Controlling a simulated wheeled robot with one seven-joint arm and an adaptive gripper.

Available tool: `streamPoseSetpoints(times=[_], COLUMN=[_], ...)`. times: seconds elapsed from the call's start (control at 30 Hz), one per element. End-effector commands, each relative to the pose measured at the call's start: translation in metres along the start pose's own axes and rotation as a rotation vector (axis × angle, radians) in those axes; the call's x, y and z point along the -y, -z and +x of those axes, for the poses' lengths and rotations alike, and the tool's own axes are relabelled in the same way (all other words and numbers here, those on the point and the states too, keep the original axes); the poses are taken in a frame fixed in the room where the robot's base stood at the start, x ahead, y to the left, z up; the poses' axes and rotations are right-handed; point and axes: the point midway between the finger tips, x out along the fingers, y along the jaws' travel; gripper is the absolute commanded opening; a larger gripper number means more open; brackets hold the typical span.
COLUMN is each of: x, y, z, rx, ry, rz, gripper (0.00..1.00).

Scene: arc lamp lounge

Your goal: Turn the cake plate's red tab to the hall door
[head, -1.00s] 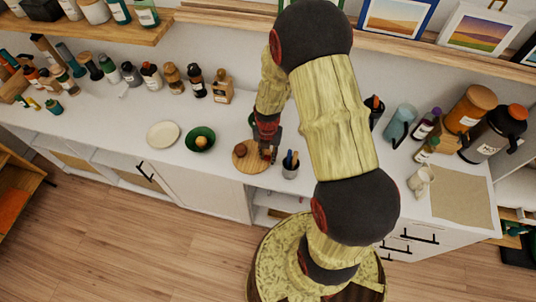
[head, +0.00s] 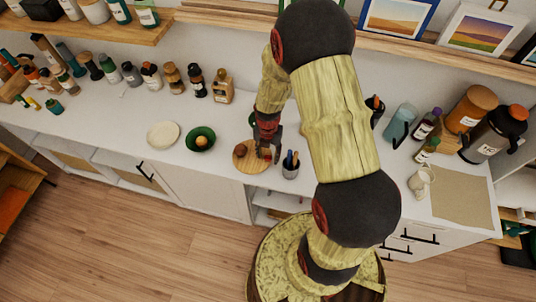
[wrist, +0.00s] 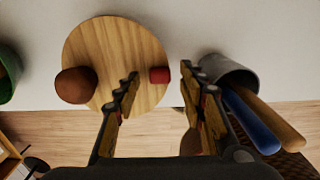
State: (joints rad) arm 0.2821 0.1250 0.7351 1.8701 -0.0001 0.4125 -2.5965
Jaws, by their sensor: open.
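The cake plate is a round wooden disc (wrist: 118,45) on the white counter, and it also shows in the head view (head: 249,166). A brown round cake (wrist: 76,85) sits on its left part. The red tab (wrist: 159,75) is at the plate's right edge in the wrist view. My gripper (wrist: 160,72) is open, with one fingertip left of the tab over the plate and the other to its right. The tab shows in the gap, with no visible grip on it. In the head view my gripper (head: 268,151) is at the plate's right side. I cannot identify the hall door.
A grey cup (wrist: 228,72) with blue and orange-brown handles stands close to the right finger. A green bowl (head: 200,139) and a pale plate (head: 163,135) stand left of the cake plate. Several bottles line the counter's back. The counter's front edge is near.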

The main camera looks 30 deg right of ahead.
Motion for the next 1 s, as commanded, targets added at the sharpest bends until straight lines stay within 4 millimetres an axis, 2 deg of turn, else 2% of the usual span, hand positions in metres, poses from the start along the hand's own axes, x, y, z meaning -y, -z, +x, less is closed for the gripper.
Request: streamPoseSetpoints(times=[0.5, 0.7, 1.0], x=[-0.001, 0.0, 0.0], y=[-0.002, -0.001, -0.001], z=[-0.094, -0.112, -0.115], rx=[0.005, 0.002, 0.001], ry=[-0.003, -0.001, -0.001], rz=[0.0, 0.0, 0.0], gripper=[0.41, 0.41, 0.41])
